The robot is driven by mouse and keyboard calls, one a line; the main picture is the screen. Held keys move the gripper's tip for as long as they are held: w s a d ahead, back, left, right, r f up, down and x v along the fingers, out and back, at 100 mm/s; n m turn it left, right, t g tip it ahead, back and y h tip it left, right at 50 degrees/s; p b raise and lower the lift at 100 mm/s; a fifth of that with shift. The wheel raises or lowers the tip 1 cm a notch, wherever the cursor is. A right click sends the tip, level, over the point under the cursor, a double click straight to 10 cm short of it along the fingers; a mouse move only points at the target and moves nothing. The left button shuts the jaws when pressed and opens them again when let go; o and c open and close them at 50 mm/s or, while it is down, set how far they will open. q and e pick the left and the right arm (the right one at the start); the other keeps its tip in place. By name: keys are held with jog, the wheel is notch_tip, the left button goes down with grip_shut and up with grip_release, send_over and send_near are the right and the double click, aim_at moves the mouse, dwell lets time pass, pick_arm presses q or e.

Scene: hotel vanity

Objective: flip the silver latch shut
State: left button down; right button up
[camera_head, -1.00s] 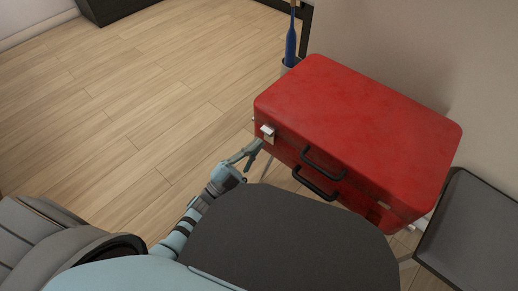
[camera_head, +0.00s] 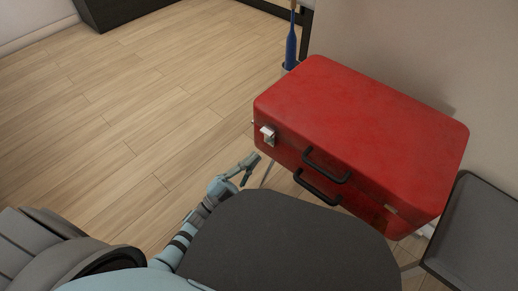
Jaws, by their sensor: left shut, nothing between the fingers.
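The red suitcase (camera_head: 365,125) lies flat with its lid down, two black handles on its front side. The silver latch (camera_head: 268,135) is at the suitcase's front left corner; its exact position is too small to tell. A second small metal fitting (camera_head: 391,209) shows at the front right. My left gripper (camera_head: 250,171) is in front of and below the silver latch, apart from it. It is shut and holds nothing. My right gripper is not in view.
A dark grey seat or bench (camera_head: 480,235) stands to the right of the suitcase. A blue object (camera_head: 290,48) stands upright in a container behind it. The wooden floor (camera_head: 130,120) to the left is clear.

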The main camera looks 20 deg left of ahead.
pick_arm(q)
jog(key=shift+s+a+f+b, duration=0.1)
jog(key=shift+s+f+b, duration=0.2)
jog(key=shift+f, duration=0.5)
jog(key=shift+s+a+f+b, duration=0.1)
jog(key=shift+s+f+b, duration=0.2)
jog(key=shift+f, duration=0.45)
jog(key=shift+s+a+f+b, duration=0.1)
jog(key=shift+s+f+b, duration=0.15)
jog(key=shift+f, duration=0.55)
